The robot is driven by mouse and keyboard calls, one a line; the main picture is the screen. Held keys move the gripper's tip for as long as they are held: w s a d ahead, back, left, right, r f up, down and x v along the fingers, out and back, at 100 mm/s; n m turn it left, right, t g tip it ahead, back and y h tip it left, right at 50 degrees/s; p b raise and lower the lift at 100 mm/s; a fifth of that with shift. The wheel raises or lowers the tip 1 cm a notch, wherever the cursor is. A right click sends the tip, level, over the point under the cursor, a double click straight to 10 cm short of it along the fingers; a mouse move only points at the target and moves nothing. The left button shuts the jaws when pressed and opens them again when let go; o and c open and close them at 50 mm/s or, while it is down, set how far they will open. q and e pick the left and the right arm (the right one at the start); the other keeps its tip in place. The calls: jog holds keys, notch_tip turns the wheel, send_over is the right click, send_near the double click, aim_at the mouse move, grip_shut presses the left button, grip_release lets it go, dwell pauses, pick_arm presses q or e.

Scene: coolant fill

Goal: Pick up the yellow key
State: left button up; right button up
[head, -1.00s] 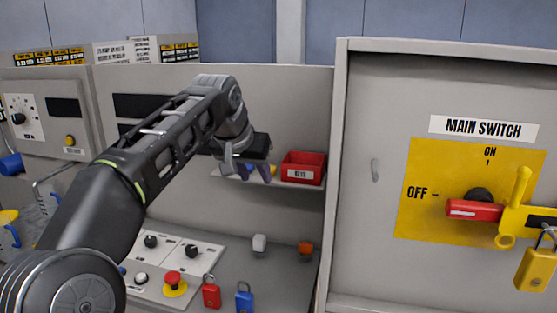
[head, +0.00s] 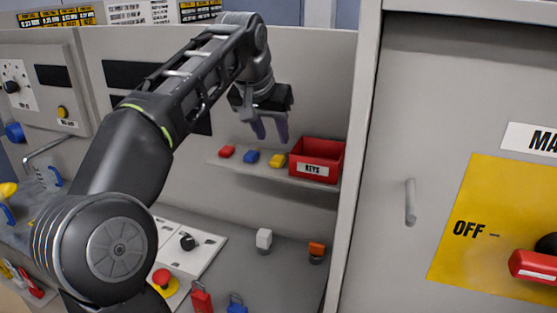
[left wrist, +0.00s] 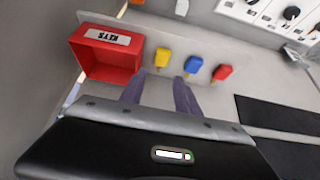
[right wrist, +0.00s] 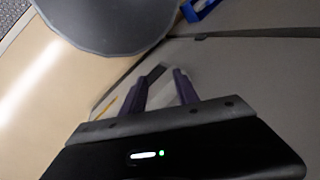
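The yellow key (head: 277,160) lies on the narrow wall shelf, just left of the red KEYS box. It also shows in the left wrist view (left wrist: 162,57), beyond my fingertips. My left gripper (head: 269,130) hangs above the shelf with its fingers pointing down, a little above the yellow key and not touching it. Its fingers are apart with nothing between them, as the left wrist view shows (left wrist: 160,92). My right gripper shows only in the right wrist view (right wrist: 160,88), fingers apart and empty, away from the key.
A blue key (head: 251,156) and a red key (head: 227,151) lie left of the yellow one. The red KEYS box (head: 316,162) stands right of it, near the cabinet's side wall (head: 358,170).

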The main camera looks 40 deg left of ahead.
aim_at(279, 156)
pick_arm(q)
jog(key=shift+x, duration=1.3)
jog(key=shift+f, duration=0.1)
jog(key=p+x, duration=0.1)
jog(key=x, duration=0.4)
jog(key=shift+s, duration=0.1)
jog(key=shift+c, duration=0.4)
grip_shut()
